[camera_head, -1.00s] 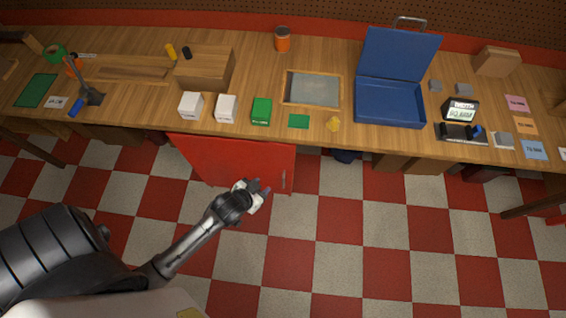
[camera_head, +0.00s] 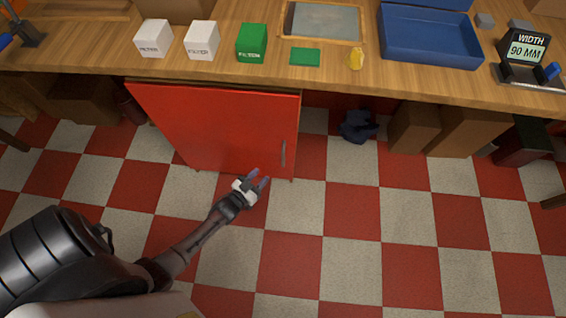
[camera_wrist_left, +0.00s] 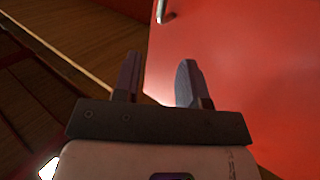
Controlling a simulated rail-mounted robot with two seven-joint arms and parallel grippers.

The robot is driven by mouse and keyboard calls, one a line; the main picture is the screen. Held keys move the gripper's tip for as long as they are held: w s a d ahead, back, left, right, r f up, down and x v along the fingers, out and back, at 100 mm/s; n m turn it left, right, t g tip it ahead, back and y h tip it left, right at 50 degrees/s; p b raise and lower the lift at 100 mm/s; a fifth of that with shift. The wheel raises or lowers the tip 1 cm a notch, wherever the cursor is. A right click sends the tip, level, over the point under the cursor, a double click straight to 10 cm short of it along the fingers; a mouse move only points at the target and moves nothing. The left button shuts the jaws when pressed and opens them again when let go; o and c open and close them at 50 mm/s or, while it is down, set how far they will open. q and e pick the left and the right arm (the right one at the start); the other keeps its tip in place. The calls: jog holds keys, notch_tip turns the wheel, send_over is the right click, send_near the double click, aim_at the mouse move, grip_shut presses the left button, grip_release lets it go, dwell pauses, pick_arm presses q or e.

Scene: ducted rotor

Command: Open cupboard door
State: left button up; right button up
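The red cupboard door (camera_head: 225,125) is under the workbench and appears shut. Its slim metal handle (camera_head: 283,152) stands upright near the door's right edge. My left gripper (camera_head: 261,178) is open and empty, a little below and left of the handle in the head view, not touching it. In the left wrist view, the two dark fingers (camera_wrist_left: 160,80) are apart with nothing between them. The red door (camera_wrist_left: 245,75) fills the right side there, and the handle (camera_wrist_left: 161,11) shows at the top, beyond the fingertips. My right gripper is not in view.
The wooden workbench (camera_head: 230,75) overhangs the door and carries white boxes (camera_head: 153,38), a green box (camera_head: 251,42) and an open blue case (camera_head: 430,40). Brown boxes (camera_head: 415,127) stand under the bench to the right. The checkered floor (camera_head: 350,240) before the door is clear.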

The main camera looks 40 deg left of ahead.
aim_at(283, 156)
pick_arm(q)
jog(key=shift+t, duration=0.4)
jog(key=w+f+b, duration=0.1)
jog(key=w+b, duration=0.1)
jog(key=w, duration=0.2)
jog(key=w+f+b, duration=0.1)
jog(key=w+b, duration=0.2)
jog(key=w, duration=0.2)
jog(key=w+f+b, duration=0.1)
jog(key=w+b, duration=0.1)
jog(key=w, duration=0.2)
jog(key=shift+w+a+f, duration=0.2)
jog(key=shift+a+f, duration=0.05)
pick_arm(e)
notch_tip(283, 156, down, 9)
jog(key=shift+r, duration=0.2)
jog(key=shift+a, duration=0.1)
pick_arm(q)
grip_shut()
